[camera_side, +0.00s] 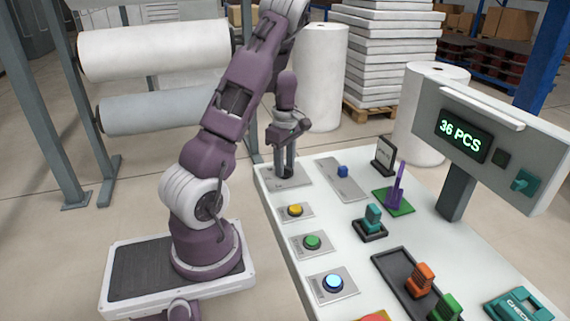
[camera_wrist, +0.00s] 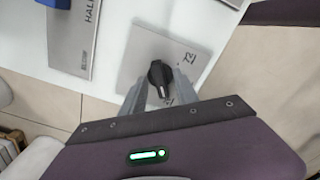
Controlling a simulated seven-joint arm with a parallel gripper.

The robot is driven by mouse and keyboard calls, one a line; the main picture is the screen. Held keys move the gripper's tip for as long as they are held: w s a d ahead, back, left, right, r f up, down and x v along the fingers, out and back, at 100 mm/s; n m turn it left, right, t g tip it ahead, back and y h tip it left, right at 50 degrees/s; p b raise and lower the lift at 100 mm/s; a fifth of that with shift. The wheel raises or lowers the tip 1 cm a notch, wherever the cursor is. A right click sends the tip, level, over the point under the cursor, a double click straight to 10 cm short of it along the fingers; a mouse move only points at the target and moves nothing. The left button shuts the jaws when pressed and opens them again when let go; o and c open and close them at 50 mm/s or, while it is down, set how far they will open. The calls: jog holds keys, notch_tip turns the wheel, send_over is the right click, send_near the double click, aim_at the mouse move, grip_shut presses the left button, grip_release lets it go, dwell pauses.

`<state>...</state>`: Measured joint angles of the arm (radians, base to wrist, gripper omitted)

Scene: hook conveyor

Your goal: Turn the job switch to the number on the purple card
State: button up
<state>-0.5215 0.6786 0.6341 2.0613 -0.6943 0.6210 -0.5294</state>
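The job switch is a black knob (camera_wrist: 160,75) on a grey metal plate (camera_wrist: 138,56) in the wrist view. The number 72 is printed to its right, and another marking below is partly hidden by my gripper. My gripper (camera_wrist: 160,86) is open, with one finger on each side of the knob; contact is not clear. In the side view my gripper (camera_side: 286,172) points straight down over the switch plate (camera_side: 300,181) at the table's far left corner. A purple upright piece (camera_side: 397,187) stands on a green base; no number on it is readable.
Beside the switch is a plate with a blue lever (camera_side: 343,171), and a dark card stand (camera_side: 385,155) is behind it. A display (camera_side: 463,137) reads 36 PCS.

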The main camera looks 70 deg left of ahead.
aim_at(285, 166)
jog(key=shift+r, duration=0.15)
notch_tip(285, 166, up, 7)
jog(key=shift+f, duration=0.1)
dwell(0.3)
jog(key=d+r+m+t, duration=0.1)
jog(key=d+r+m, duration=0.35)
jog(key=d, duration=0.35)
jog(key=d+r+m+t+h, duration=0.1)
jog(key=d+r+m, duration=0.35)
jog(key=d, duration=0.45)
jog(key=d+r+m+t, duration=0.1)
jog(key=d+r+m, duration=0.35)
jog(key=d, duration=0.35)
jog(key=s+d+m+t+y, duration=0.1)
jog(key=s+d+m+t, duration=0.1)
jog(key=s+d+m, duration=0.6)
jog(key=s+m, duration=0.1)
jog(key=m, duration=0.2)
jog(key=shift+s+d+r+t, duration=0.3)
jog(key=shift+s+d+r, duration=0.05)
